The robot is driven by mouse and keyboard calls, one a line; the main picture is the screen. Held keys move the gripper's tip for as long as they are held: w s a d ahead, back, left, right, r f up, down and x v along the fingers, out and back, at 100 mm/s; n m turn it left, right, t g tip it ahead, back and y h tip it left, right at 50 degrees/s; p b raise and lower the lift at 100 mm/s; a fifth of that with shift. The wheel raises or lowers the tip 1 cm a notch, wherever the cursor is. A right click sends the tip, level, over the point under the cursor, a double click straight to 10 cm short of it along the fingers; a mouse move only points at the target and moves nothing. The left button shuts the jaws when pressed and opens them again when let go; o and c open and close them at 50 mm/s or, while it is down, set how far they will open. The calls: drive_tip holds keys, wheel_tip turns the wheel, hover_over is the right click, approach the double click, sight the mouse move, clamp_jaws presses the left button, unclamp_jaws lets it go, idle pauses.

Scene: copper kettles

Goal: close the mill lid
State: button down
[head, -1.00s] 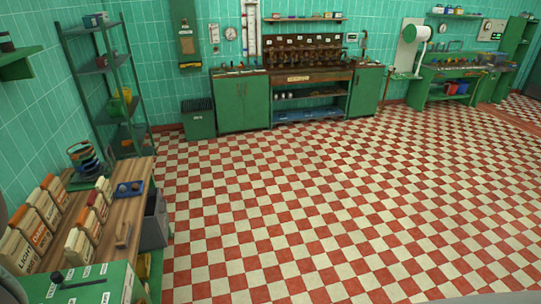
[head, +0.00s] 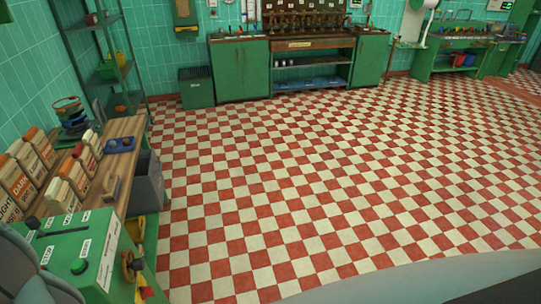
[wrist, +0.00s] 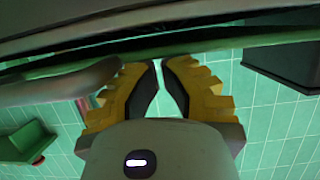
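A green box-shaped machine (head: 85,252) stands at the lower left of the head view, with labels, a black knob and a dark bar on top. I cannot tell whether it is the mill, and I cannot make out a lid for certain. My gripper (wrist: 159,64) shows in the wrist view, with yellow fingers and black pads. Its tips are almost together with a thin gap and nothing between them. A dark, flat surface with a green edge (wrist: 240,42) lies beyond the tips. The gripper is not clearly visible in the head view.
A wooden counter (head: 125,128) at left holds several labelled bags (head: 42,145), a blue tray (head: 120,145) and a coiled stack (head: 72,120). A grey bin (head: 148,182) stands beside it. Green cabinets (head: 240,70) line the back wall. The checkered floor (head: 320,170) is clear.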

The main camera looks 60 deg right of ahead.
drive_tip(key=shift+s+d+f+b, duration=0.15)
drive_tip(key=shift+f+b, duration=0.3)
drive_tip(key=shift+f, duration=0.6)
drive_tip(key=shift+f, duration=0.15)
